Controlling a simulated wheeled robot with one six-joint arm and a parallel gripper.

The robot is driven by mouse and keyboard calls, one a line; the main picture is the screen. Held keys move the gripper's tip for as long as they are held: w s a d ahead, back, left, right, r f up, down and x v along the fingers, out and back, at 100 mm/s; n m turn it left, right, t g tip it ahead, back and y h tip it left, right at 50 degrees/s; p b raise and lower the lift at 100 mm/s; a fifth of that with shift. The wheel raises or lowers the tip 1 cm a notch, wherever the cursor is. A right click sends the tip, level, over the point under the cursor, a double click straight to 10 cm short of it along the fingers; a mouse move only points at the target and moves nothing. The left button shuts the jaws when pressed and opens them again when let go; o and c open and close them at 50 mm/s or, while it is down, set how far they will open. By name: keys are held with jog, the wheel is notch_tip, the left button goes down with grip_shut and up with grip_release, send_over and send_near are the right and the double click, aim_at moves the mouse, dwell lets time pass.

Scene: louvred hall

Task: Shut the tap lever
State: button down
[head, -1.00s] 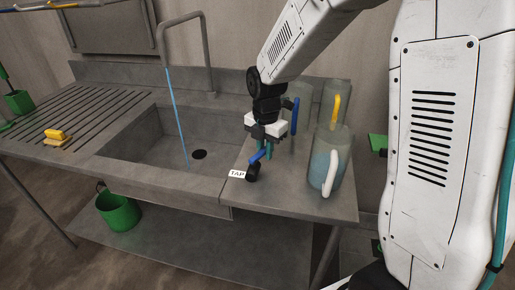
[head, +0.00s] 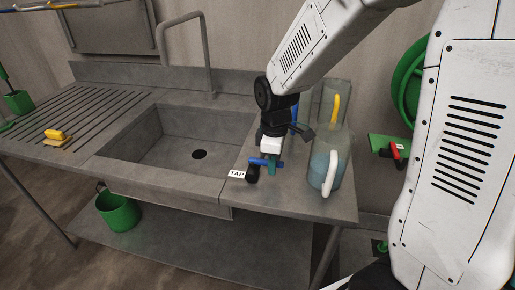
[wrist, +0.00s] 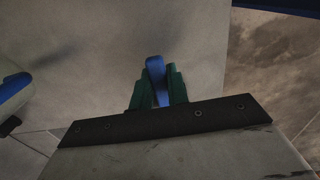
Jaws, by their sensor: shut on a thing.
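The tap lever (head: 257,162) is a blue bar on a black tap body (head: 252,175) at the counter's front edge, beside a white "TAP" label (head: 237,174). The lever points right, roughly along the front edge. My gripper (head: 273,166) is shut on the lever's right part, its teal fingers reaching down over it. In the wrist view, the blue lever (wrist: 155,68) shows between my two green fingers (wrist: 158,88). The tall grey spout (head: 185,18) arches over the sink, and no water stream shows from it.
A clear jug with a white handle (head: 328,176) stands close right of my gripper. Jugs with a yellow handle (head: 336,108) and a blue handle (head: 294,117) stand behind. The sink (head: 165,150) is left, with a yellow brush (head: 54,134) on the drainboard. A green bucket (head: 118,213) stands below.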

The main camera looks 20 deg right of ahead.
jog(key=c, duration=1.3)
grip_release()
jog(key=shift+w+a, duration=0.1)
jog(key=shift+r, duration=0.15)
jog(key=shift+r, duration=3.35)
jog(key=shift+r, duration=0.1)
notch_tip(320, 180, up, 8)
jog(key=shift+f, duration=0.2)
